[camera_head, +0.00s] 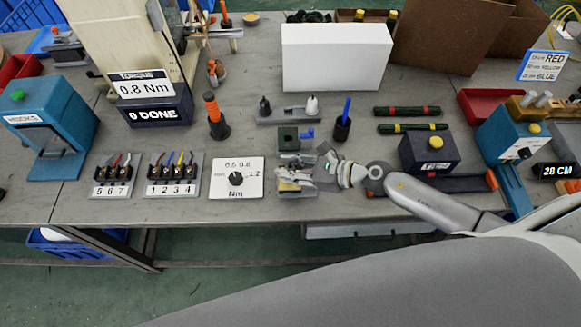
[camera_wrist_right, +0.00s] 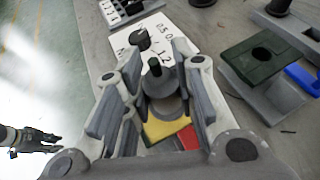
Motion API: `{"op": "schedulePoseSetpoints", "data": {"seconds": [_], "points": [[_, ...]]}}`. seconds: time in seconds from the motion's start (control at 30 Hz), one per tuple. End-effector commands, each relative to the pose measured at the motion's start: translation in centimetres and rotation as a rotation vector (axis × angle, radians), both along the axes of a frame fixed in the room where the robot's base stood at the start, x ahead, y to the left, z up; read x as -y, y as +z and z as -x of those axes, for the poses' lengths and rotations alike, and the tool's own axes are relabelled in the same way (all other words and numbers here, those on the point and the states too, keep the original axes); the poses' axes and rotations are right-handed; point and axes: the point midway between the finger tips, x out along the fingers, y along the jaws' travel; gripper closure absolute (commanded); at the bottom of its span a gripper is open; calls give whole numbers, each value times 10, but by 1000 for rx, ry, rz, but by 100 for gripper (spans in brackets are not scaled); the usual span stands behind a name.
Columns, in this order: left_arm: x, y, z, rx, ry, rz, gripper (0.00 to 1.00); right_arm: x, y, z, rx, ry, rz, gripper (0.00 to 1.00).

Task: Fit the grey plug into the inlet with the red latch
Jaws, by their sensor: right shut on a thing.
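My right gripper (camera_head: 322,172) comes in from the right and is low over a small fixture (camera_head: 292,160) at the table's front edge. In the right wrist view its fingers (camera_wrist_right: 158,100) are closed around a grey round piece (camera_wrist_right: 165,106) with a dark stub, which looks like the grey plug. Below it are a yellow surface (camera_wrist_right: 166,128) and a red part (camera_wrist_right: 188,138), possibly the latch. The fingers hide much of the inlet; I cannot tell whether plug and inlet touch. A small dark hand-like shape (camera_wrist_right: 32,140), possibly my left gripper, shows at lower left.
A green block (camera_wrist_right: 262,55) on the fixture stands close beside the gripper. The dial box (camera_head: 236,178) is to its left. A dark box with a yellow button (camera_head: 430,153) is to the right, and a white box (camera_head: 335,58) stands behind.

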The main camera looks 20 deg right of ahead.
Motion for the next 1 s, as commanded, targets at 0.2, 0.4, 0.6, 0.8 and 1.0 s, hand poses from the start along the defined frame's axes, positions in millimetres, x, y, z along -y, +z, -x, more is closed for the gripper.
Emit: {"op": "schedulePoseSetpoints", "data": {"seconds": [0.2, 0.4, 0.6, 0.8, 1.0], "points": [[0, -6, 0, 0, 0, 0, 73, 0, -5, 0, 1, 0, 1, 73], [0, -5, 0, 0, 0, 0, 73, 0, -5, 0, 0, 0, 0, 50], [0, -5, 0, 0, 0, 0, 73, 0, -5, 0, 0, 0, 0, 50], [-2, -5, 1, -2, 1, -2, 73, 4, -3, 4, -1, 0, 2, 50], [-1, -5, 1, -1, 0, -1, 73, 25, 7, 21, -4, 2, 3, 50]]}}
